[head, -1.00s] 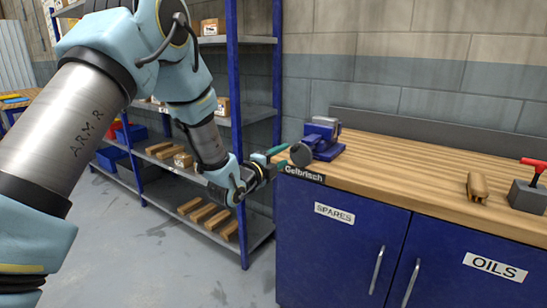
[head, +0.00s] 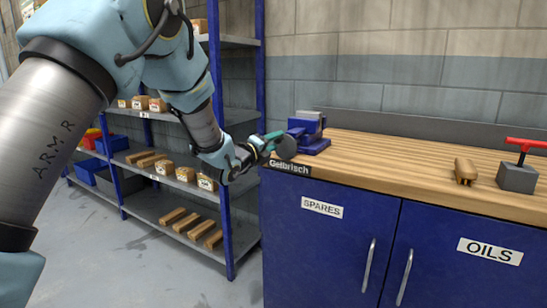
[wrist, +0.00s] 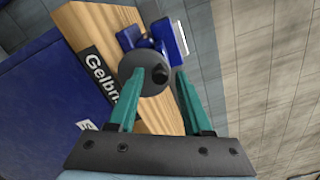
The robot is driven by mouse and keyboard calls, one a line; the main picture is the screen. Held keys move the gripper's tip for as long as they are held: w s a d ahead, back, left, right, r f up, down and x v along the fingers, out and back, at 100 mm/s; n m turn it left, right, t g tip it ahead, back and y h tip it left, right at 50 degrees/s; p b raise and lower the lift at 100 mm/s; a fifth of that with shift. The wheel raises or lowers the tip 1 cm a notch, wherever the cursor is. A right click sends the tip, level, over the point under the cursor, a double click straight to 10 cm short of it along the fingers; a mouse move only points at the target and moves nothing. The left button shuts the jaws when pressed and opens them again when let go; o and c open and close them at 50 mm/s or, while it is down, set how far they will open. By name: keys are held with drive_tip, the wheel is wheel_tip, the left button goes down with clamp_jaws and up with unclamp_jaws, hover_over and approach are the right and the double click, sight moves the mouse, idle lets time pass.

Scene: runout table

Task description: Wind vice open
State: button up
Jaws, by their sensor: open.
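The blue vice (head: 308,130) stands on the left end of the wooden bench top. Its dark round handwheel (head: 286,147) faces my gripper, at the bench's left edge. My gripper (head: 275,142) is open, its green fingers pointing at the handwheel. In the wrist view the handwheel (wrist: 152,72) lies between and just beyond the tips of my gripper (wrist: 158,78), one finger on each side. I cannot tell whether either finger touches it. The vice body (wrist: 160,38) shows behind the wheel; its jaws are partly hidden.
The bench top (head: 400,160) sits on blue cupboards (head: 330,240). A wooden brush-like block (head: 466,171) and a grey block with a red T-handle (head: 517,176) stand at the right. Blue shelving (head: 228,240) with boxes is at the left. The bench middle is clear.

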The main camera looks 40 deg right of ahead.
drive_tip(key=shift+m+b, duration=0.6)
drive_tip(key=shift+m, duration=0.2)
drive_tip(key=m+b, duration=0.5)
drive_tip(key=b, duration=0.3)
drive_tip(key=shift+m+b, duration=0.3)
drive_tip(key=shift+b, duration=0.1)
drive_tip(key=shift+b, duration=0.35)
clamp_jaws()
drive_tip(key=n, duration=0.3)
drive_tip(key=shift+w+a+f, duration=0.1)
drive_tip(key=shift+w+f, duration=0.05)
drive_tip(key=shift+w, duration=0.25)
